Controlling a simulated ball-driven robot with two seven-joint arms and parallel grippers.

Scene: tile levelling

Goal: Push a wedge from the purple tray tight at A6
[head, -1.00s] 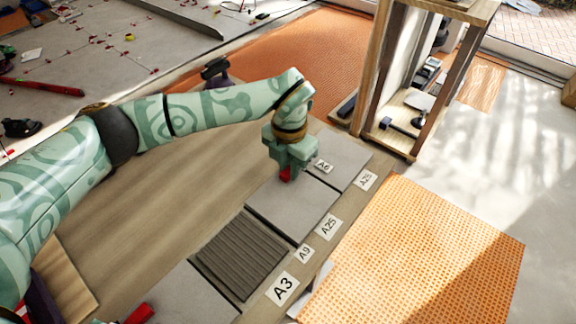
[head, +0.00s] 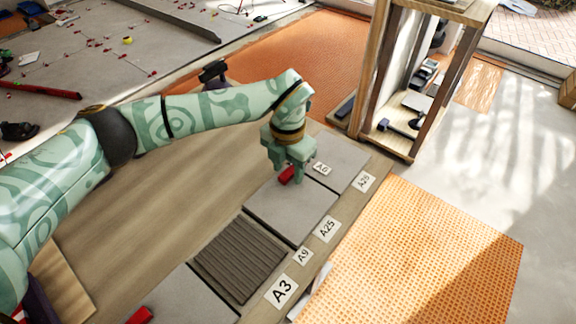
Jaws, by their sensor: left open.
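A red wedge (head: 287,175) sits at the upper edge of a grey tile (head: 290,209), close to the joint beside the A6 label (head: 321,168). My left gripper (head: 289,175) is open right at the wedge, its fingers pointing down. Whether the fingers touch the wedge is hard to tell. Another red wedge (head: 140,316) shows at the bottom edge. A dark purple edge (head: 38,300), perhaps of the purple tray, shows at the lower left, mostly hidden by my arm. My right gripper is not in view.
A wooden shelf unit (head: 398,150) stands just right of the gripper. A ribbed dark panel (head: 238,259) lies nearer. An orange mat (head: 420,250) lies at the right.

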